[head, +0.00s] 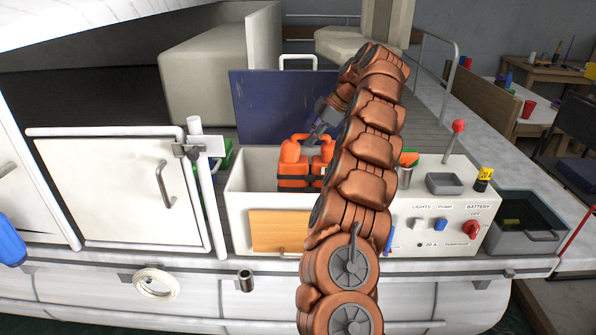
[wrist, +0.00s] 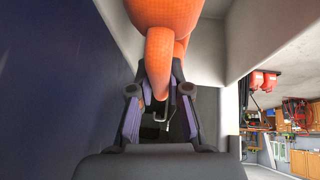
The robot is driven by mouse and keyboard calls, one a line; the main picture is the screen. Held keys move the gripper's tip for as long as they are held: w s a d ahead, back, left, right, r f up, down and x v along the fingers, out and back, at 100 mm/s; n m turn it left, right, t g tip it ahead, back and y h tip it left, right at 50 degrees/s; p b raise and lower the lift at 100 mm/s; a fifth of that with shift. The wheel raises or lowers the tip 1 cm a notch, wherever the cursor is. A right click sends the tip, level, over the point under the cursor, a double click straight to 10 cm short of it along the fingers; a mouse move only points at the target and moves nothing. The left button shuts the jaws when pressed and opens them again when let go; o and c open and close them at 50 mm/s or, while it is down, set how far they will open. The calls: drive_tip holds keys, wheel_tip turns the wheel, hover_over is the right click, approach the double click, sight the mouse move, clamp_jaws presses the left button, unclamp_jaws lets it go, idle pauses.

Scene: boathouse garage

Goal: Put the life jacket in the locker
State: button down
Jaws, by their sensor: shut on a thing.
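The orange life jacket (head: 292,174) with dark bands hangs upright at the mouth of the open white locker (head: 240,187). The locker's front wall hides its lower edge, so I cannot tell if it touches the floor. The locker's dark blue lid (head: 262,105) stands raised behind it. My gripper (head: 314,136) is above the jacket, partly hidden by my arm. In the wrist view my gripper (wrist: 160,92) is shut on an orange loop of the life jacket (wrist: 166,20), with pale locker walls around it.
A white cabinet door (head: 110,190) is to the left. Right of the locker are a control panel (head: 440,235) with switches, a red-knobbed lever (head: 455,138), a grey tray (head: 444,183) and a dark bin (head: 525,235).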

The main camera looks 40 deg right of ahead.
sight(301, 158)
wheel_tip(301, 158, down, 9)
drive_tip(key=shift+f+p, duration=0.1)
drive_tip(key=shift+p, duration=0.75)
drive_tip(key=shift+w+a+p, duration=1)
drive_tip(key=shift+w+a, duration=0.35)
drive_tip(key=shift+w, duration=0.25)
drive_tip(key=shift+f+p, duration=0.4)
drive_tip(key=shift+f, duration=0.25)
drive_tip(key=shift+f+b, duration=0.2)
drive_tip(key=shift+b, duration=0.15)
drive_tip(key=c, duration=1.1)
unclamp_jaws()
drive_tip(key=shift+r, duration=0.1)
